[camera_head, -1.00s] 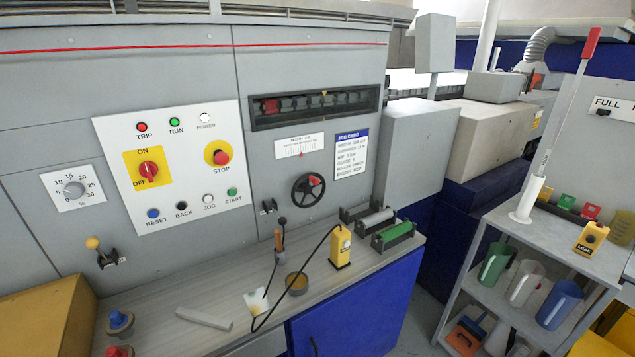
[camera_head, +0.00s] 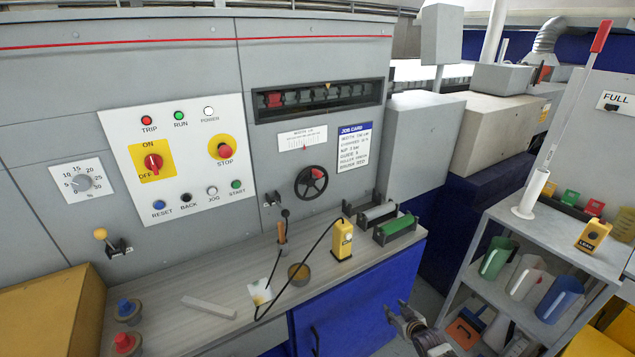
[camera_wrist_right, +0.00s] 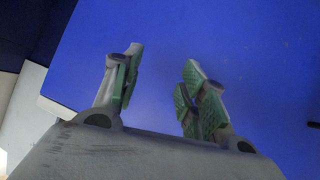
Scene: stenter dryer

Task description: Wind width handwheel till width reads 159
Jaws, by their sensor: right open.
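The width handwheel (camera_head: 311,183) is a black spoked wheel with a red knob at its upper right, on the grey machine panel. A white width scale (camera_head: 302,139) with a red pointer is above it; its figures are too small to read. The job card (camera_head: 353,148) is to the right of the scale. My right gripper (camera_head: 398,312) is low in front of the blue cabinet, well below and right of the handwheel, touching nothing. In the right wrist view my right gripper (camera_wrist_right: 160,85) has its green-padded fingers apart and empty, facing a blue surface. My left gripper is out of view.
A worktop (camera_head: 180,285) juts out below the handwheel, with a yellow pendant (camera_head: 341,240) on a black cable, a brown pot (camera_head: 298,274) and a green roller (camera_head: 395,229). A grey shelf cart (camera_head: 500,213) stands at right.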

